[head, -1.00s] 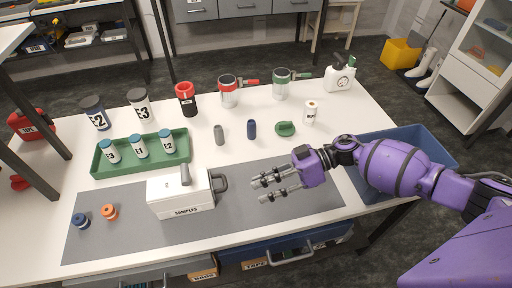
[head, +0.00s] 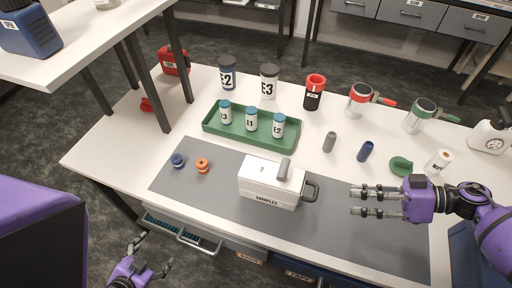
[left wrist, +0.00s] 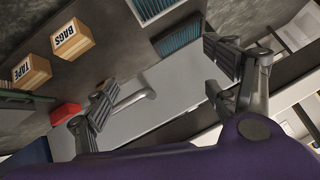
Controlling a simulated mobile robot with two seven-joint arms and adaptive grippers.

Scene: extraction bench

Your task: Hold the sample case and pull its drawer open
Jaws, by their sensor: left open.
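The white sample case (head: 268,184), labelled SAMPLES, sits upright on the grey mat. It has a grey upright grip (head: 284,169) on top and a dark loop handle (head: 313,191) on its right end. No drawer stands out from it. My right gripper (head: 354,201) is open and empty, right of the loop handle and apart from it, with its fingers pointing left at the case. My left gripper (head: 150,267) is open and empty, low in front of the bench's front edge. Its spread fingers also show in the left wrist view (left wrist: 165,72).
A green tray (head: 208,124) with several small jars stands behind the case. Blue and orange lids (head: 202,165) lie left of it. A bench drawer with a bar handle (head: 198,243) is near my left gripper. The mat (head: 345,236) is clear right of the case.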

